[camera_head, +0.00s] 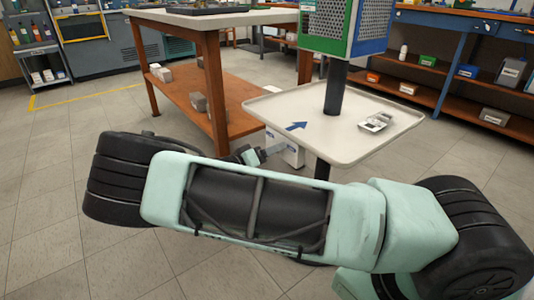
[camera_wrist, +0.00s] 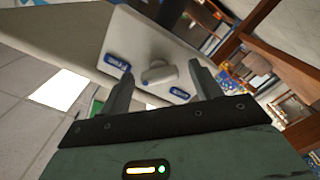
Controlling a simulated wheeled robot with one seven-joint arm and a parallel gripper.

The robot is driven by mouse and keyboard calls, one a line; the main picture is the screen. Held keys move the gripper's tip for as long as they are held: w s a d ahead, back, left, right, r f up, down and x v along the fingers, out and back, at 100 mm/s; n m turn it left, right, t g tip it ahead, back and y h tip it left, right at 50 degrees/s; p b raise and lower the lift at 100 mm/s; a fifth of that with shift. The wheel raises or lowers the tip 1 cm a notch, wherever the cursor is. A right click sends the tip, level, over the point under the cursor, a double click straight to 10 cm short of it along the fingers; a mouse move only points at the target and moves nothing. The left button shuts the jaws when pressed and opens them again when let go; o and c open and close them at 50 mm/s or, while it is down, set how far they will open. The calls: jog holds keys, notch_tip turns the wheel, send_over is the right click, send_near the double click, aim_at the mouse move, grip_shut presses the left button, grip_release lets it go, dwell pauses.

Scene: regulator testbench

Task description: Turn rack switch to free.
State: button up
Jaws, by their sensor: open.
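The rack switch (camera_wrist: 160,74) is a pale grey knob with a small blue mark at one end, on a light grey panel (camera_wrist: 150,40) in the wrist view. A blue label (camera_wrist: 117,62) sits to its left and another blue label (camera_wrist: 180,93) to its lower right; the left one seems to read FREE. In the head view, my gripper (camera_head: 262,155) is small beside the white switch box (camera_head: 291,151), partly hidden by my arm.
A pale tray table (camera_head: 262,112) on a dark post stands above the switch box, with a small grey device (camera_head: 376,122) on it. A wooden workbench (camera_head: 215,100) stands to the left. Open tiled floor (camera_head: 60,170) lies at left.

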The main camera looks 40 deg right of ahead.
jog(key=a+p, duration=0.3)
jog(key=a, duration=1.4)
jog(key=shift+s+a+p, duration=0.25)
jog(key=shift+s+p, duration=0.05)
jog(key=shift+p, duration=0.1)
